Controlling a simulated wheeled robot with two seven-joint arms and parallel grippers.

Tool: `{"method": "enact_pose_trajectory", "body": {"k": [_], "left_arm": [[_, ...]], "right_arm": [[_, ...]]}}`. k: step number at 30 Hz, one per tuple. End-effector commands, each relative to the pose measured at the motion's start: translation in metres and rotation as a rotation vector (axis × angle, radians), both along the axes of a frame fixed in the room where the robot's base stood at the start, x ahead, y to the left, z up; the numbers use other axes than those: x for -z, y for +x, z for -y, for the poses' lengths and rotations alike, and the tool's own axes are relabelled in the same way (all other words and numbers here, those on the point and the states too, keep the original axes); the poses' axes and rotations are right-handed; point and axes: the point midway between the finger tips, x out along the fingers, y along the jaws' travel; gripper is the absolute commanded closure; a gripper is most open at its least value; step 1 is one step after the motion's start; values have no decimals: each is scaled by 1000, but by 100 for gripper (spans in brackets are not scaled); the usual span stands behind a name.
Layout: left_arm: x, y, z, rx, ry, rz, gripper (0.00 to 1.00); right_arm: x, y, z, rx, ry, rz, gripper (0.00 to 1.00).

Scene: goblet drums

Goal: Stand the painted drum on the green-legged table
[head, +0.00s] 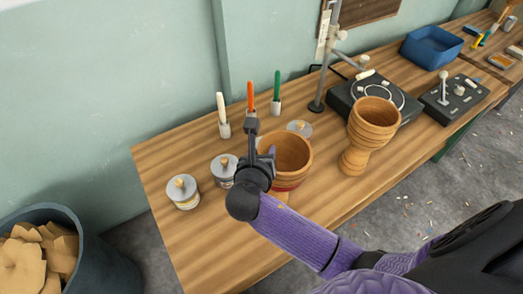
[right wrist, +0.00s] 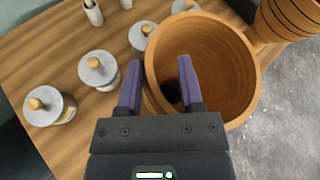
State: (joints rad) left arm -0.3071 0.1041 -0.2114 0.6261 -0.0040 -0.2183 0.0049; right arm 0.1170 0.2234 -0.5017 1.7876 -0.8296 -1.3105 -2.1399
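The painted drum (head: 294,152), a wooden goblet drum with a red band low on its bowl, stands upright on the wooden table (head: 230,256). Its open mouth (right wrist: 225,65) fills the middle of the right wrist view. My right gripper (head: 266,157) is at the drum's left rim and hides part of it. In the right wrist view my right gripper (right wrist: 158,75) is open, one finger over the mouth and the other outside, the rim between them. Contact cannot be told. A green leg (head: 452,138) shows below the table's right end. My left gripper is out of view.
A plain ringed drum (head: 372,125) stands close by on the right. Several lidded tins (head: 183,192) and upright brushes (head: 222,115) surround the painted drum's left and back. A turntable device (head: 345,95), control box (head: 455,100) and blue tray (head: 432,47) occupy the right. The table's front left is clear.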

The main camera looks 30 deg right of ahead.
Motion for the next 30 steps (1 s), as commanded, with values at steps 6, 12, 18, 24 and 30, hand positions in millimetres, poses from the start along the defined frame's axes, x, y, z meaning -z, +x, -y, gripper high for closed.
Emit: {"method": "enact_pose_trajectory", "body": {"k": [6, 12, 18, 24, 30], "left_arm": [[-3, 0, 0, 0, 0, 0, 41], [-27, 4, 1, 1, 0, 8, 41], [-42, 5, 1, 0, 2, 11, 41], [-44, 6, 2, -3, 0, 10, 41], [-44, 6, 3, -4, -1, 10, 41]], "right_arm": [[-5, -3, -3, -1, 0, 4, 53], [-31, -38, -31, -4, 2, 6, 53], [-49, -73, -58, -3, 2, 8, 53], [-54, -85, -67, -1, 0, 9, 53], [21, -88, -67, 49, 230, -33, 53]]}}
